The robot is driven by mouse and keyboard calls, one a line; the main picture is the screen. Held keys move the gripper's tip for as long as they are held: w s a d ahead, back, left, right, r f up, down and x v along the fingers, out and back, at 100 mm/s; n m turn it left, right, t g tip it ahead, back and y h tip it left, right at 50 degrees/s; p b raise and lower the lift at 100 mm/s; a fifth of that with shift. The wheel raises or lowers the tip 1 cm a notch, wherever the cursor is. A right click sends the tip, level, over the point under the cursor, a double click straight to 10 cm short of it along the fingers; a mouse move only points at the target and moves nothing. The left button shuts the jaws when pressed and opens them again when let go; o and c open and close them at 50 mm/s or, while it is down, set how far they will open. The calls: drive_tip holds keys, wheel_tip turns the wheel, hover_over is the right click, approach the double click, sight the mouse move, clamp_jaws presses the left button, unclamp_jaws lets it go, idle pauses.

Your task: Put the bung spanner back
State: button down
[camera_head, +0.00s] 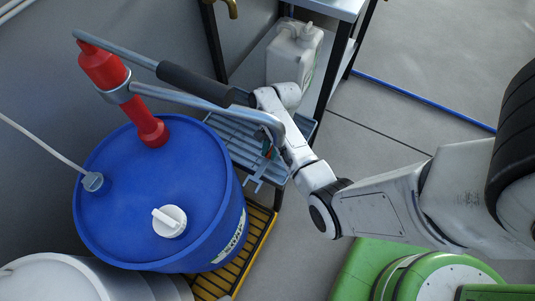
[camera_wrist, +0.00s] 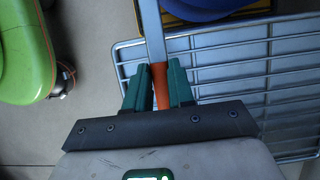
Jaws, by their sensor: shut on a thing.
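The bung spanner (camera_wrist: 152,28) shows in the wrist view as a flat grey metal bar with an orange grip. My gripper (camera_wrist: 159,65) has its green fingers shut on the orange grip, and the bar points away from my wrist. In the head view the spanner's grey cross-shaped end (camera_head: 256,183) shows beside the blue drum, over the wire rack's near edge. My gripper (camera_head: 268,150) is partly hidden there by the pump's lever. The spanner's far end is cut off in the wrist view. I cannot tell whether the spanner touches the rack.
The blue drum (camera_head: 120,215) carries a white tap cap (camera_head: 168,221) and a red pump (camera_head: 103,68) with a long grey lever. The wire rack (camera_wrist: 290,75) stands beside the drum. A white jerrycan (camera_head: 293,52) is behind. A green machine (camera_head: 355,262) stands at front right.

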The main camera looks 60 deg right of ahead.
sight(268, 153)
drive_tip(key=shift+w+d+f+b, duration=0.2)
drive_tip(key=shift+w+d+f, duration=0.15)
drive_tip(key=shift+f, duration=0.2)
drive_tip(key=shift+w+d+f+b, duration=0.25)
drive_tip(key=shift+w+f, duration=0.1)
drive_tip(key=shift+f, duration=0.2)
drive_tip(key=shift+w+d+f+b, duration=0.1)
drive_tip(key=shift+f+b, duration=0.25)
drive_tip(key=shift+f, duration=0.5)
drive_tip(key=shift+w+d+f+b, duration=0.1)
drive_tip(key=shift+f+b, duration=0.25)
drive_tip(key=shift+f, duration=0.6)
drive_tip(key=c, duration=1)
unclamp_jaws()
drive_tip(key=shift+a, duration=0.1)
drive_tip(key=shift+o, duration=0.2)
drive_tip(key=p+v, duration=0.3)
drive_tip(key=v, duration=0.9)
